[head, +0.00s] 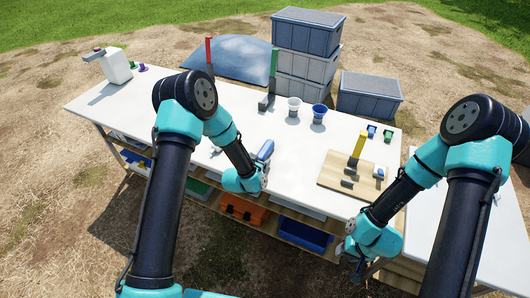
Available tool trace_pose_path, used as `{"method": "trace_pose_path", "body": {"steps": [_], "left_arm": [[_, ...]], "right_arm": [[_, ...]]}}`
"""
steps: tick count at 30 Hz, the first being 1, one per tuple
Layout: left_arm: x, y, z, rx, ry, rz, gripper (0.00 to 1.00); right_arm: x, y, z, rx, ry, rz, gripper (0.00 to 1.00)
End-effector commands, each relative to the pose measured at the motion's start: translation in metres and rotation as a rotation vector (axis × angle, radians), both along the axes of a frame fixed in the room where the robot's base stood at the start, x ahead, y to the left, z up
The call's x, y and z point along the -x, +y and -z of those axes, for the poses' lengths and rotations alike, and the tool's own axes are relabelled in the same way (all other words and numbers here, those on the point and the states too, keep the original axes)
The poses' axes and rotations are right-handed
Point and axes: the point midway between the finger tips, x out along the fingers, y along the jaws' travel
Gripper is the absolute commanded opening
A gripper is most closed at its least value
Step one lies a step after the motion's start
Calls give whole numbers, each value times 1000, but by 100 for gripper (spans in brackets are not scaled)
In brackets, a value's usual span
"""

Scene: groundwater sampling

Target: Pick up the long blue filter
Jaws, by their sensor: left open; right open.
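A long blue piece (265,150), which looks like the long blue filter, shows at a tilt on the white table near its front edge. My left gripper (256,170) is right beside it, with its jaws open. The wrist hides the lower part of the blue piece, and I cannot tell whether the fingers touch it. My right gripper (352,256) is open and empty, low by the front edge at the right.
A wooden board (332,176) with a yellow upright (358,146) is to the right. A white cup (294,106) and a blue cup (319,112) stand behind. Red (209,52) and green (273,66) uprights are farther back. A white jug (115,66) stands far left.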

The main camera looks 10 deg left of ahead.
Motion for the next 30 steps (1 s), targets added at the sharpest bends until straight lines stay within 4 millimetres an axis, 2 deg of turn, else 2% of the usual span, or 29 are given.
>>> {"method": "trace_pose_path", "body": {"steps": [13, 30], "left_arm": [[0, 0, 0, 0, 0, 0, 74], [0, 0, 0, 0, 0, 0, 21]], "right_arm": [[0, 0, 0, 0, 0, 0, 43], [0, 0, 0, 0, 0, 0, 43]]}}
